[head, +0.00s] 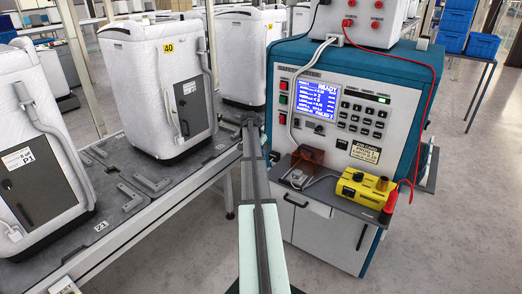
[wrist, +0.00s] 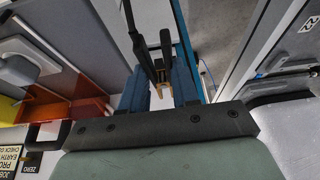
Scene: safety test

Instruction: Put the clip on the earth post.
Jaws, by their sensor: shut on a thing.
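My gripper (wrist: 158,84) is shut on a black clip (wrist: 160,54), which sits between its two blue fingers in the wrist view. Thin brass-coloured parts show between the fingers. In the head view my gripper (head: 249,120) is at the far end of my arm, between the conveyor and the blue-sided tester; the clip is too small to make out there. I cannot pick out an earth post in either view. A white appliance (head: 242,60) stands just behind my gripper in the head view.
The tester (head: 345,110) stands to the right. Its shelf holds a brown box (head: 307,160), a yellow box (head: 358,190) and a red probe (head: 389,203). On the left, the conveyor (head: 150,215) carries more white appliances (head: 165,85). Open floor (head: 450,240) lies at the right.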

